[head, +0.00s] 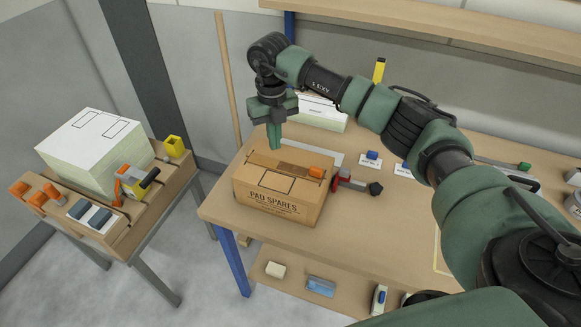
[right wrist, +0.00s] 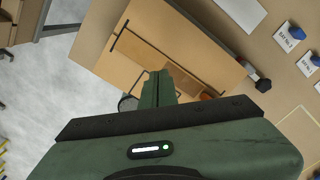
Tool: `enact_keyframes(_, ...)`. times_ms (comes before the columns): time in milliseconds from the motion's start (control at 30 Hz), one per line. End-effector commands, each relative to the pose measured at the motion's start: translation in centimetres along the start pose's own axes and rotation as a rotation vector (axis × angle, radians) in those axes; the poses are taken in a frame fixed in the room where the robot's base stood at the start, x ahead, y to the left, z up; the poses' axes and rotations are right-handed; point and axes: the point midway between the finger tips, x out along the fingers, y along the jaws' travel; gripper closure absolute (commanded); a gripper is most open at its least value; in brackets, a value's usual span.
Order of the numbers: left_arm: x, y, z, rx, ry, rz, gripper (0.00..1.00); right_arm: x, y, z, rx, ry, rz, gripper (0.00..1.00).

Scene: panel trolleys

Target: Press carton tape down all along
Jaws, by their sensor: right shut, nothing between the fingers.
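The closed cardboard carton (head: 278,208), printed "PAD SPARES", sits near the left end of the workbench. A darker brown strip, seemingly the tape (head: 296,169), lies on the right part of its top, with an orange piece (head: 316,172) at its right end. My right gripper (head: 274,147) points down at the carton's far top edge, shut and empty. I cannot tell whether its tips touch the carton. In the right wrist view the shut fingers (right wrist: 160,78) cover part of the carton top (right wrist: 133,68). My left gripper is not in view.
A red and black tool (head: 350,182) lies against the carton's right side. A trolley (head: 150,205) at left holds a stack of white panels (head: 95,150), a yellow tool (head: 135,185) and orange-handled items. Labelled blue items (head: 372,156) lie behind. The bench front right is partly behind my arm.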

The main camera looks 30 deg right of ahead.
Motion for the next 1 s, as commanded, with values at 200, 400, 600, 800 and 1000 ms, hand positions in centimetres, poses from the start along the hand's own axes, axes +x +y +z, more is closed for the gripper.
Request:
enact_keyframes(200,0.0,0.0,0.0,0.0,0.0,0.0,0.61,0.0,0.0,0.0,0.0,0.0,0.0,1.0)
enact_keyframes(400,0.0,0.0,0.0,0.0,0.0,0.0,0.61,0.1,0.0,0.0,0.0,0.0,0.0,1.0)
enact_keyframes(600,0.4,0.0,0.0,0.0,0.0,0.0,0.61,0.6,0.0,0.0,0.0,0.0,0.0,1.0)
enact_keyframes(800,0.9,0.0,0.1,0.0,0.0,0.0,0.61,1.3,0.0,0.0,0.0,0.0,0.0,1.0)
enact_keyframes(1000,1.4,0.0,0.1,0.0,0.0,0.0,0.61,2.0,0.0,0.0,0.0,0.0,0.0,1.0)
